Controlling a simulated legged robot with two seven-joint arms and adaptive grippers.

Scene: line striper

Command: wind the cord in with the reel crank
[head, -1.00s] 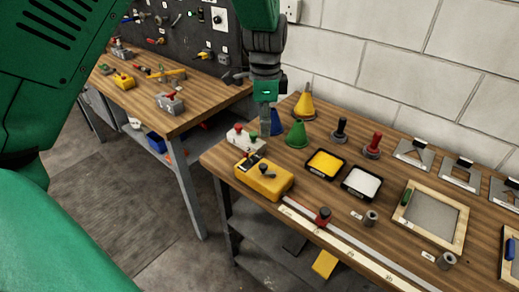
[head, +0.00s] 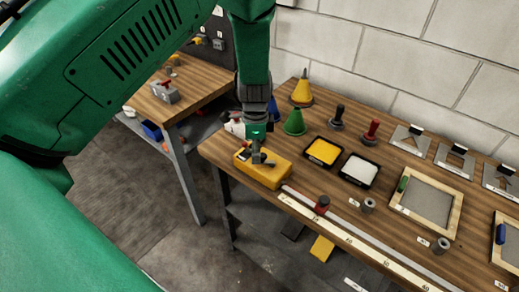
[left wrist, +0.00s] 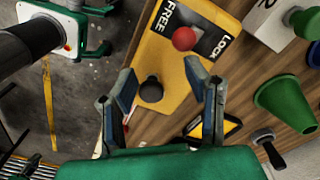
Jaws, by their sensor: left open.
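The yellow reel box (head: 263,172) sits at the near left corner of the wooden bench. In the left wrist view the box (left wrist: 178,62) carries a FREE/LOCK label, a red ball knob (left wrist: 184,38) and a round black knob (left wrist: 151,90), likely the crank handle. My left gripper (head: 257,155) is over the box, pointing down. In the left wrist view its open fingers (left wrist: 160,82) stand either side of the black knob; I cannot tell whether they touch it. A pale strip (head: 302,199) runs from the box along the bench's front. My right gripper is not in view.
A red-topped block (head: 322,205) stands beside the ruler (head: 345,240). A green cone (head: 294,123), a yellow paint tray (head: 323,152) and a white tray (head: 359,170) stand close behind the box. A second bench (head: 195,87) is at the left.

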